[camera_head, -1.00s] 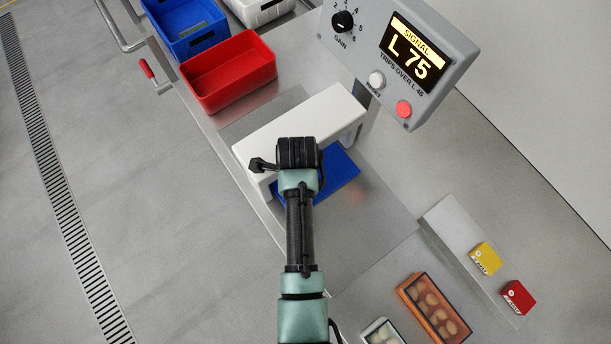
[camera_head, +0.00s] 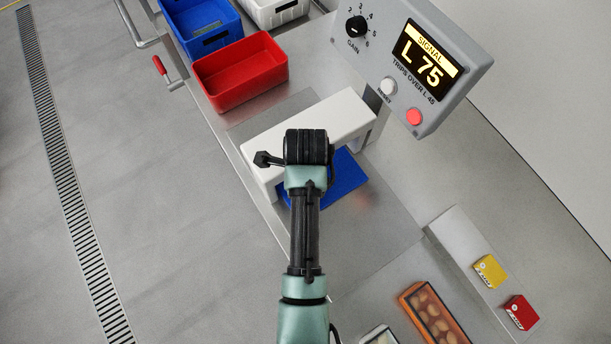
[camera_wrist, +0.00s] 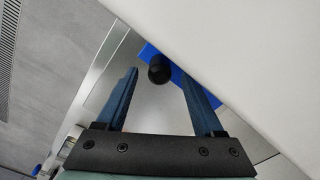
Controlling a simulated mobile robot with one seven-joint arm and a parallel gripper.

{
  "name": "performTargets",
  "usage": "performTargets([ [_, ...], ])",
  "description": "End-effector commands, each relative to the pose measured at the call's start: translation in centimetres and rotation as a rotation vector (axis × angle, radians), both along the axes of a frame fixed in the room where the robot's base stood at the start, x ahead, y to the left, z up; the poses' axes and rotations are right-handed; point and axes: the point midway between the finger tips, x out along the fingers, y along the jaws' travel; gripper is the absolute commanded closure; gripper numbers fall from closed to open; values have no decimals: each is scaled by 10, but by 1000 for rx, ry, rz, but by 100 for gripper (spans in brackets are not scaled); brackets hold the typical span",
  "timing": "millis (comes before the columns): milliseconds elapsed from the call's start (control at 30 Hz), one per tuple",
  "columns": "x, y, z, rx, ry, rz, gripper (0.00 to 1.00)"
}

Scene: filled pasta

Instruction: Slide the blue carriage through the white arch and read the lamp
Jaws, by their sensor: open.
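The white arch (camera_head: 345,115) stands on a metal plate. The blue carriage (camera_head: 347,180) is partly under it and shows on the near side; my arm hides part of it. In the wrist view the blue carriage (camera_wrist: 188,82) and a black round knob (camera_wrist: 159,69) show beside the large white arch (camera_wrist: 235,50). My gripper (camera_wrist: 159,82) is open, with the knob between its fingertips in the picture; contact cannot be told. The grey signal box carries a display (camera_head: 425,58) reading "SIGNAL L 75". Its round red lamp (camera_head: 414,117) looks bright.
The box also has a gain dial (camera_head: 356,27), a white reset button (camera_head: 388,87) and the words "TRIPS OVER L 45". A red bin (camera_head: 240,72) and a blue bin (camera_head: 205,30) stand behind the arch. A pasta tray (camera_head: 433,312) and yellow (camera_head: 489,271) and red (camera_head: 520,312) boxes are lower right.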

Motion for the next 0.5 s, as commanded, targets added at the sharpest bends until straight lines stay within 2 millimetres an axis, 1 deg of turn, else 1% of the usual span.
performTargets([
  [33,2,0,12,0,-8,0,31],
  [100,2,1,29,0,-9,1,31],
  [333,1,1,82,0,-2,1,31],
  [400,1,1,89,0,-1,1,31],
  [500,1,1,94,0,-1,1,31],
])
